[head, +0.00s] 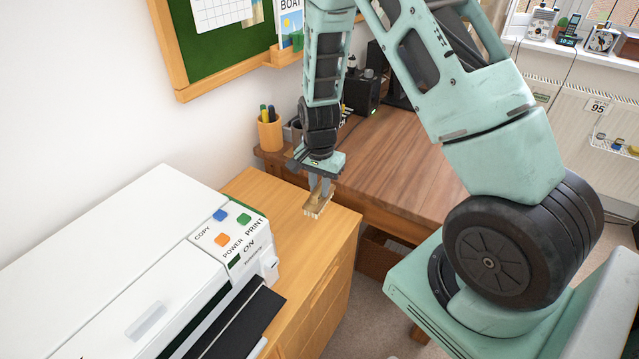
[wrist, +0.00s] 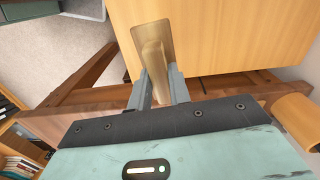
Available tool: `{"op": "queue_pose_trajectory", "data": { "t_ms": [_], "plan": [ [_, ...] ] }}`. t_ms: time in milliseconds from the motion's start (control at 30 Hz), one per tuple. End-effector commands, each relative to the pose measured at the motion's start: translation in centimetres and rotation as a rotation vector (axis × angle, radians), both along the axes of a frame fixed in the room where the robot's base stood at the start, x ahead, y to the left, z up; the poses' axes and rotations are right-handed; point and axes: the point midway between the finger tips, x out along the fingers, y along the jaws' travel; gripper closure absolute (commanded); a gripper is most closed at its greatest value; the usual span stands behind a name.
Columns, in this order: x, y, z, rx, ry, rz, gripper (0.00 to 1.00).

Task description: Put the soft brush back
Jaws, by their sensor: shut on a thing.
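The soft brush (head: 318,203) has a tan wooden back and pale bristles that point down in the head view. My gripper (head: 319,183) is shut on it, above the wooden cabinet top beside the printer. In the wrist view the brush's wooden back and handle (wrist: 152,45) show between the two grey fingers of my gripper (wrist: 160,85). The cabinet top (wrist: 235,35) lies behind it there. I cannot tell whether the bristles touch the cabinet top.
A large white printer (head: 130,270) with coloured buttons fills the lower left. A brown desk (head: 400,165) stands behind the cabinet (head: 335,225). A pen cup (head: 269,133) is at the desk's left corner. A green board (head: 225,60) hangs on the wall above.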

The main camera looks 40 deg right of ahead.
Motion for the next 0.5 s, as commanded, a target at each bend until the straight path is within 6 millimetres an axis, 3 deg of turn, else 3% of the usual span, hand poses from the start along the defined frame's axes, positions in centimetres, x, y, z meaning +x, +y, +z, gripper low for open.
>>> {"op": "queue_pose_trajectory", "data": {
  "t_ms": [500],
  "plan": [
    [0.0,0.0,-3.7,0.000,0.001,0.000,1.00]
  ]
}}
